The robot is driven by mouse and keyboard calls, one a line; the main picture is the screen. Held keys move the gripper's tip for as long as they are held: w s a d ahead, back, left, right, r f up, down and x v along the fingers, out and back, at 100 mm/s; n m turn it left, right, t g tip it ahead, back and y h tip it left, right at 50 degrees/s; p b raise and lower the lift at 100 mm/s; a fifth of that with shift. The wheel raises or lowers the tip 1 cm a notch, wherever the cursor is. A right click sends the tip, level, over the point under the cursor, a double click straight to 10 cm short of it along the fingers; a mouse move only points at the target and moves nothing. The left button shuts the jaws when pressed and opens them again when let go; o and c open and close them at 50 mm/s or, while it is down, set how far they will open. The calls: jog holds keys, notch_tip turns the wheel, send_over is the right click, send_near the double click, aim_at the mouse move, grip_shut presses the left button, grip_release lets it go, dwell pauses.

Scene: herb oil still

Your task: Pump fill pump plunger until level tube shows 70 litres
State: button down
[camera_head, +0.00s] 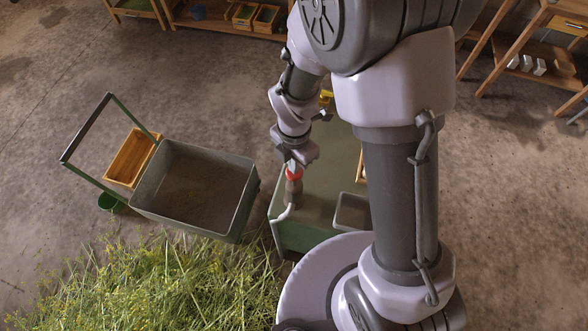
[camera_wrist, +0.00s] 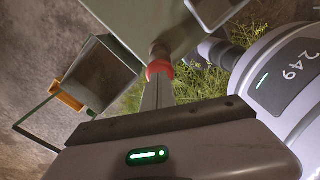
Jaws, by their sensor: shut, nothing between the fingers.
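The fill pump (camera_head: 294,192) stands on the near left part of a green table (camera_head: 318,212). It has a grey body, a pale curved spout (camera_head: 283,214) and a red top, the plunger (camera_head: 293,173). My gripper (camera_head: 291,163) points down right above the red top, shut and with nothing in it. In the wrist view, the closed fingers (camera_wrist: 158,92) reach to the red plunger top (camera_wrist: 160,69). I cannot tell whether they touch it or stop just above it. I cannot make out the level tube or any reading; my arm hides part of the table.
A grey cart (camera_head: 195,190) with a green handle stands left of the table, with a wooden box (camera_head: 132,157) and green bucket (camera_head: 111,203) beside it. Cut herbs (camera_head: 150,285) cover the floor in front. A grey tray (camera_head: 352,211) sits right of the pump.

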jog(key=shift+f+b, duration=2.4)
jog(key=shift+f, duration=0.55)
notch_tip(320, 180, up, 13)
jog(key=p, duration=1)
jog(key=shift+f+p, duration=0.15)
jog(key=shift+p, duration=0.15)
jog(key=s+d+f+m+t+y+b, duration=0.1)
jog(key=s+d+m+t+b, duration=0.2)
jog(key=m+b, duration=1.1)
jog(key=s+d+f+m+t+y+b, duration=0.1)
jog(key=s+d+f+m+t+b, duration=0.1)
jog(key=s+m+b, duration=0.6)
jog(key=d+m+b, duration=0.1)
jog(key=m+b, duration=0.6)
jog(key=m, duration=0.1)
jog(key=shift+d+f+t, duration=0.15)
jog(key=shift+d+t, duration=0.25)
